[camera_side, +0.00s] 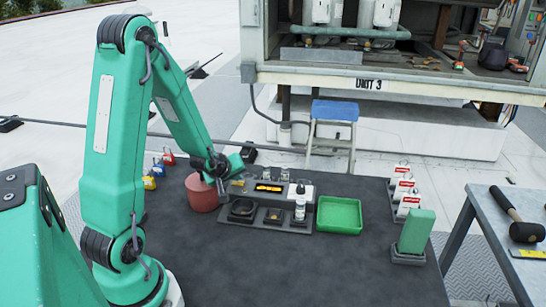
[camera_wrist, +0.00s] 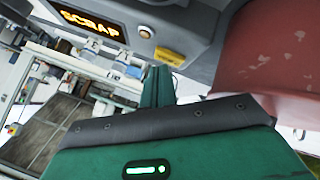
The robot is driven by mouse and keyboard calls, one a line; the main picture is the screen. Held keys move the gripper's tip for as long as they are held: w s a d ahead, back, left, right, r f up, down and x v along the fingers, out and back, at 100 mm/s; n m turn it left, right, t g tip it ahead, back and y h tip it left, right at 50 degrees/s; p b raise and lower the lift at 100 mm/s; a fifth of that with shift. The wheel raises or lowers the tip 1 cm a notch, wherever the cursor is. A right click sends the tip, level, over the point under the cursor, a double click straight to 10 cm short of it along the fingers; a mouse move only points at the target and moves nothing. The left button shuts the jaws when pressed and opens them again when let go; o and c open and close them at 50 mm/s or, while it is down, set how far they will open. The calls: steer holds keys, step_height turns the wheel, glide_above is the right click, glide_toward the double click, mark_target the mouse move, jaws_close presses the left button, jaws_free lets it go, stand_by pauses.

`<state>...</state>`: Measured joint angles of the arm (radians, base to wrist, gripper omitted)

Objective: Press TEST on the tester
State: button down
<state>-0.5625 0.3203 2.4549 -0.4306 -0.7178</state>
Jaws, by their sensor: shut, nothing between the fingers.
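The tester (camera_side: 300,187) is a grey unit on the dark table, with a lit orange display (camera_side: 269,187). In the wrist view the display (camera_wrist: 90,22) reads SCRAP. A small round pale button (camera_wrist: 145,32) and a yellow piece (camera_wrist: 168,56) sit on its face beside the display; I cannot read any TEST lettering. My gripper (camera_wrist: 158,72) is shut and empty, its green fingers in front of the tester's face close to the yellow piece. I cannot tell whether they touch it. In the side view my wrist is over the tester's left end.
A red pot (camera_side: 202,196) stands close left of the tester. A green tray (camera_side: 339,229) lies to its right. White boxes with red labels (camera_side: 403,189) and a green block (camera_side: 417,231) on a stand are farther right. The table's front is clear.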

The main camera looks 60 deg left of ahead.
mark_target(236, 187)
steer(key=shift+s+f, duration=0.2)
steer(key=shift+f, duration=0.55)
stand_by(0.9)
steer(key=shift+r, duration=0.2)
steer(key=shift+s+r, duration=0.1)
steer(key=shift+r, duration=0.7)
steer(key=shift+r, duration=2.55)
